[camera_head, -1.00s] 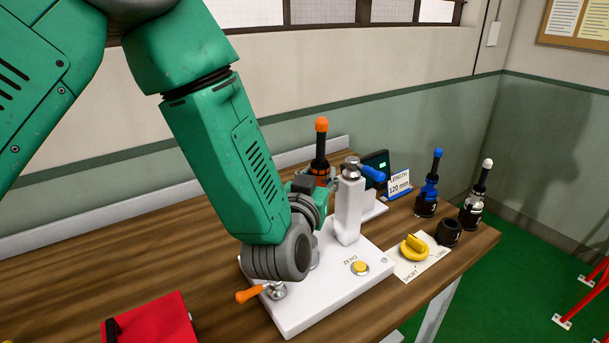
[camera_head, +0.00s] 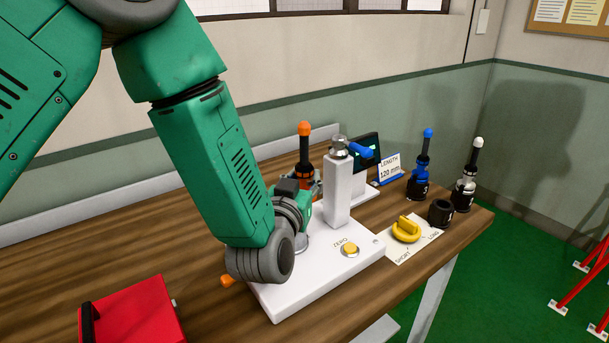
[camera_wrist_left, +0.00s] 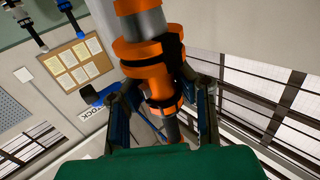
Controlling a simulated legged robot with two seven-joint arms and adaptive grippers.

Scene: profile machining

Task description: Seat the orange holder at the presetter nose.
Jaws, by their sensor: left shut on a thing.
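In the left wrist view the gripper (camera_wrist_left: 163,108) has one finger on each side of the orange and black holder (camera_wrist_left: 148,52). The presetter has a white base (camera_head: 300,290) with a yellow ZERO button (camera_head: 350,249). My left wrist hides the holder's lower end and the nose area, so I cannot tell whether they touch. My right gripper is not in view.
A blue holder (camera_head: 419,185), a white-tipped holder (camera_head: 465,185) and a black cup (camera_head: 441,212) stand at the right. A yellow knob (camera_head: 406,230) sits on a SHORT/LONG plate. A red box (camera_head: 135,312) lies front left. An orange handle (camera_head: 227,281) is beside my wrist.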

